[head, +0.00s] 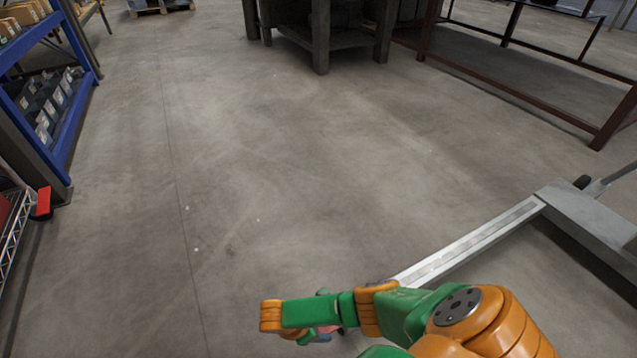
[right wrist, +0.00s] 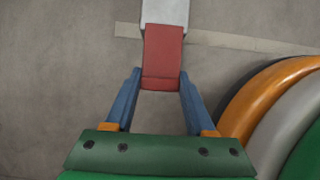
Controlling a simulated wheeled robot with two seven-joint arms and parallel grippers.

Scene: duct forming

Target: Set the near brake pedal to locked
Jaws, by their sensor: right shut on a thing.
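The red brake pedal (right wrist: 163,52) shows in the right wrist view, in front of a pale grey metal part. My right gripper (right wrist: 161,82) has its blue fingers on either side of the pedal's near end and is shut on it. In the head view my right gripper (head: 324,334) is low at the bottom centre, mostly hidden behind my green and orange arm. Only a sliver of red shows there. I cannot tell the pedal's locked or unlocked position from these views. My left gripper is not in view.
A grey metal frame with a long floor beam (head: 475,240) runs from beside my right arm to the right. A blue shelf rack (head: 68,130) and a small red piece (head: 42,203) stand at left. Dark tables (head: 320,45) are at the back. The middle floor is clear.

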